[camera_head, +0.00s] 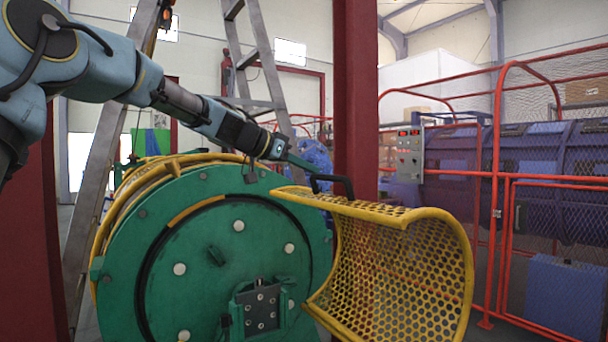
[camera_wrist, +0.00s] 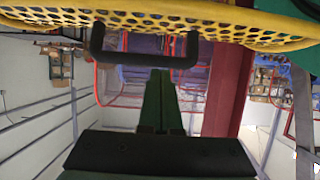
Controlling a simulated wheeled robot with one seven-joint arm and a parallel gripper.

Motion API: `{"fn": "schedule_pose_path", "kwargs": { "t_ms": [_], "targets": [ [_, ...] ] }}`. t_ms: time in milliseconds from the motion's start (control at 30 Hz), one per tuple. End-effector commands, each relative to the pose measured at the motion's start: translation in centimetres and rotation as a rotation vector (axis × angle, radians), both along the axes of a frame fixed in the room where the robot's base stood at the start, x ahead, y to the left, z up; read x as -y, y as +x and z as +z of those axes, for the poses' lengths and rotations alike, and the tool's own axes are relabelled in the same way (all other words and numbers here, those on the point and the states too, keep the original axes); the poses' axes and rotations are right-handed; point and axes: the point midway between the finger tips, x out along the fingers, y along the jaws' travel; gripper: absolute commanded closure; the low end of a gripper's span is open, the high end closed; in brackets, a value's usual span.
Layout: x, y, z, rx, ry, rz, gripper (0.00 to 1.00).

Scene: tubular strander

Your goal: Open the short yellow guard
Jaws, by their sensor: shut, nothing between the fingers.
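The short yellow guard (camera_head: 400,262) is a curved, perforated panel standing at the right side of the round green machine housing (camera_head: 225,260). Its hollow side faces right, and its top edge reaches over toward the housing. A black bar handle (camera_head: 346,184) sits on the guard's top edge. My gripper (camera_head: 308,168) is at the left end of that handle. In the wrist view my gripper's fingers (camera_wrist: 161,80) are shut and empty, with tips near the handle's crossbar (camera_wrist: 140,59). The perforated guard (camera_wrist: 225,28) crosses the top there. I cannot tell whether the fingers touch the handle.
A dark red post (camera_head: 354,90) stands behind the guard. A ladder (camera_head: 262,55) is behind my arm. A red mesh fence (camera_head: 497,190) with blue machinery (camera_head: 545,165) stands on the right. A grey control box (camera_head: 410,153) is beyond the guard.

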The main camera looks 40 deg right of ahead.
Motion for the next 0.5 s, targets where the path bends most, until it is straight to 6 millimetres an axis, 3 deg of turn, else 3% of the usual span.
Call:
{"fn": "schedule_pose_path", "kwargs": {
  "t_ms": [300,500],
  "targets": [
    [-5.8,0.6,1.0,0.004,0.001,0.008,1.0],
    [-8.2,0.7,1.8,0.003,0.0,0.006,1.0]
  ]
}}
